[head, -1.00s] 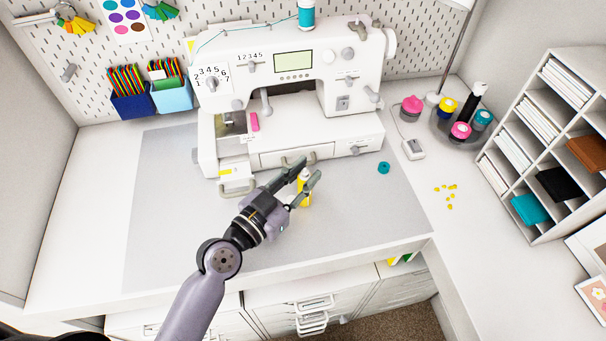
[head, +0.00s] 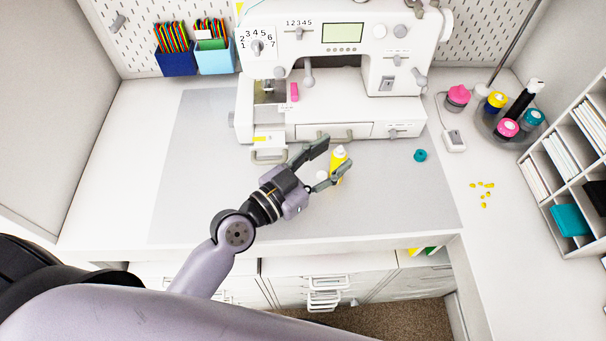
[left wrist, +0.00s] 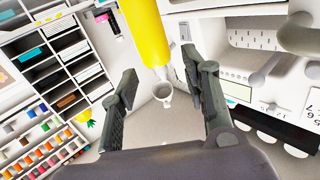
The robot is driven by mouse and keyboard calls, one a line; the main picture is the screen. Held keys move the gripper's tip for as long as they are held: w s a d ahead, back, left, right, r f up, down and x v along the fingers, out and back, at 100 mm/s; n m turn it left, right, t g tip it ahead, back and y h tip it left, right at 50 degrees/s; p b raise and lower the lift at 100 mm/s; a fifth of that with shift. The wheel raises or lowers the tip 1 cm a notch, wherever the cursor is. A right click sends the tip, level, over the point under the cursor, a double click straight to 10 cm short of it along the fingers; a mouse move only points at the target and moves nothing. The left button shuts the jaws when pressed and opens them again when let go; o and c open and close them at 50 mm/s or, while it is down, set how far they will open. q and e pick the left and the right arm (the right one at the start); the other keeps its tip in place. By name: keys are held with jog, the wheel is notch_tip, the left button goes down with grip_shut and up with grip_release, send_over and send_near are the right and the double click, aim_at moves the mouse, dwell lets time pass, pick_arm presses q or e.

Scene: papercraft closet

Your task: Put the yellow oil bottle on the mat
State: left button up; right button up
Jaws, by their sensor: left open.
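The yellow oil bottle (head: 338,159), with a white top, appears upright on the grey mat (head: 185,205) in front of the sewing machine. Its lower part is partly hidden by a finger. My left gripper (head: 334,158) is open, with its fingertips around or just short of the bottle; I cannot tell whether they touch it. In the left wrist view the bottle (left wrist: 147,32) shows at the top, beyond the open fingers of my left gripper (left wrist: 166,86). My right gripper is not in view.
The white sewing machine (head: 330,90) stands close behind the bottle. A teal ring-shaped piece (head: 420,155) lies right of it. Several yellow bits (head: 484,190) and a round tray with bottles (head: 487,120) are farther right. The mat's left side is clear.

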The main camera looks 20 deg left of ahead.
pick_arm(q)
jog(key=b+v, duration=0.3)
jog(key=v, duration=0.6)
jog(key=shift+s+a, duration=0.15)
jog(key=shift+s, duration=0.15)
